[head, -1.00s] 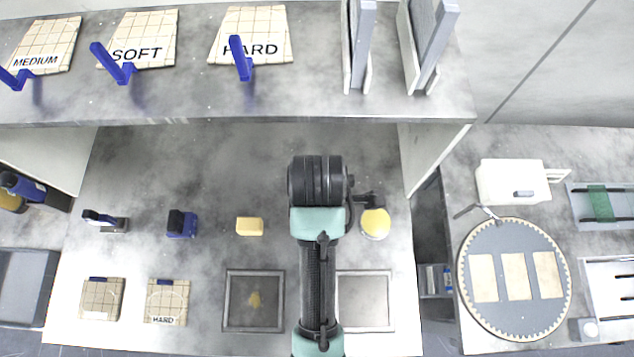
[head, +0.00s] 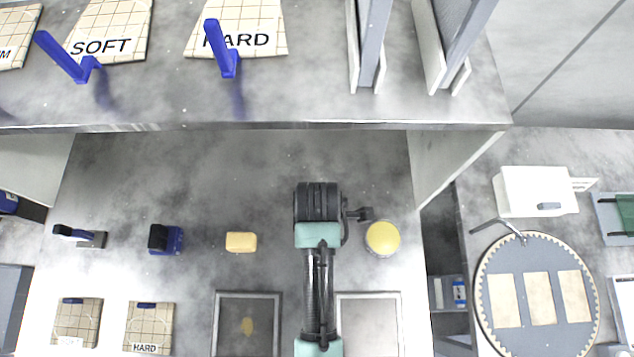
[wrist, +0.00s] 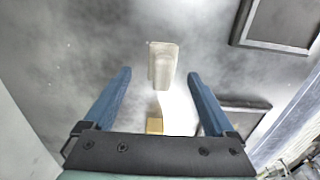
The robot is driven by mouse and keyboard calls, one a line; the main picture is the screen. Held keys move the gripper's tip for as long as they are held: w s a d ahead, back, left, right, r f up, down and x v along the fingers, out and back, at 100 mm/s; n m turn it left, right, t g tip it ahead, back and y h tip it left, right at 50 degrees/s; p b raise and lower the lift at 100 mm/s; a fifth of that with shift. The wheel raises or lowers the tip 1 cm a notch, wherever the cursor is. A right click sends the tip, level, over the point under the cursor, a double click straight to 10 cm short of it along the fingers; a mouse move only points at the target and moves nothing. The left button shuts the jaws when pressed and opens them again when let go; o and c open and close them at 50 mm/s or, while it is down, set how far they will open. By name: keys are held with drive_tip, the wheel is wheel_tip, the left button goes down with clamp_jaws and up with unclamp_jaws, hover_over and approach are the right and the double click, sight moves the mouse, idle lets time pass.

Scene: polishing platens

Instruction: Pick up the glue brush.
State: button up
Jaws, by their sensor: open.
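My gripper (wrist: 159,74) is open in the wrist view, its two blue fingers apart and nothing held. A pale grey, rounded block-like object (wrist: 163,58) shows between and beyond the fingertips, and a small tan block (wrist: 155,125) lies nearer the palm. I cannot tell whether either is the glue brush. In the head view, a black-handled tool with a grey block (head: 85,236) and a blue block with a black knob (head: 166,240) stand on the left of the bench. My arm covers the middle of the bench and hides the fingers there.
A yellow sponge-like block (head: 241,242) lies left of my arm and a round yellow-topped item (head: 382,238) right of it. A raised shelf (head: 300,105) overhangs the back. Square dark-rimmed trays (head: 218,325) are at the front. A round toothed platen (head: 540,260) is at the right.

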drive_tip(key=f, duration=0.3)
drive_tip(key=f+p, duration=0.1)
drive_tip(key=shift+s+f, duration=0.25)
drive_tip(key=shift+f, duration=0.05)
drive_tip(key=shift+w+f, duration=0.1)
drive_tip(key=shift+f, duration=0.3)
clamp_jaws()
drive_tip(key=shift+r, duration=0.1)
wheel_tip(320, 180, up, 10)
drive_tip(key=shift+f+b, duration=0.1)
drive_tip(key=shift+b, duration=0.25)
drive_tip(key=c, duration=0.7)
unclamp_jaws()
drive_tip(key=c, duration=0.6)
